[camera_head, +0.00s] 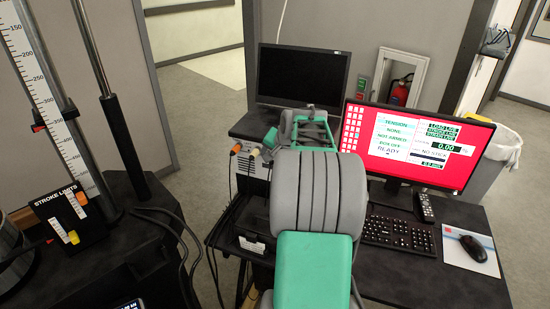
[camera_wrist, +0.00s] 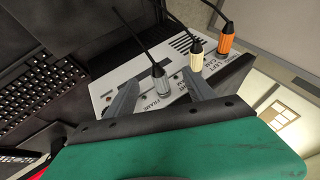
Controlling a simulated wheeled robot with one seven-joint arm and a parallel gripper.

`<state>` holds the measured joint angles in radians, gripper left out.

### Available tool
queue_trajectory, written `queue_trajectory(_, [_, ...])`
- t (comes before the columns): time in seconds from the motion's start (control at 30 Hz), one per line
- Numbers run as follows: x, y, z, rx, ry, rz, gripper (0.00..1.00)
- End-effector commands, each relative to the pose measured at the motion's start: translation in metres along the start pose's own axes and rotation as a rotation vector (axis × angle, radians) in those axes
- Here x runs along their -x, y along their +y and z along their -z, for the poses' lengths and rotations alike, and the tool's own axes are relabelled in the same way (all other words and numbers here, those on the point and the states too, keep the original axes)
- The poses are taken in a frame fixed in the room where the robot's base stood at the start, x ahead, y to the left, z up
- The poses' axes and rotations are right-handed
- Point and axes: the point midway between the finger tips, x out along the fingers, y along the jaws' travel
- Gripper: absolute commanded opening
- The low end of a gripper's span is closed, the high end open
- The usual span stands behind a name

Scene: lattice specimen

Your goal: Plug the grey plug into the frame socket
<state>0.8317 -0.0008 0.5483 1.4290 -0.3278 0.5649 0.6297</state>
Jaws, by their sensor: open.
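The grey plug (camera_wrist: 161,84), with a black cable rising from it, stands by the FRAME label on a light grey panel (camera_wrist: 127,88) in the wrist view. My gripper (camera_wrist: 160,77) is open, its two fingers on either side of the plug with visible gaps. The lower end of the plug meets the panel in the picture, but I cannot tell whether it sits in the frame socket. That socket is not clearly seen.
A cream plug (camera_wrist: 196,62) and an orange plug (camera_wrist: 227,46) stand close to the right of the grey one. The desk holds a dark monitor (camera_head: 302,76), a red-screened monitor (camera_head: 415,145), a keyboard (camera_head: 398,234) and a mouse (camera_head: 474,250). Loose cables hang at the left.

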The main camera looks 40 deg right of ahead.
Motion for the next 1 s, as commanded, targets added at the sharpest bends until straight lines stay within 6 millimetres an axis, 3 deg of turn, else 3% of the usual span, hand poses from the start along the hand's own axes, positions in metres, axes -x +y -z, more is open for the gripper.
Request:
queue_trajectory(0.43, [0.003,0.000,0.001,0.000,0.000,0.000,0.67])
queue_trajectory(1.0, [0.048,-0.001,0.001,0.000,0.001,0.000,0.67])
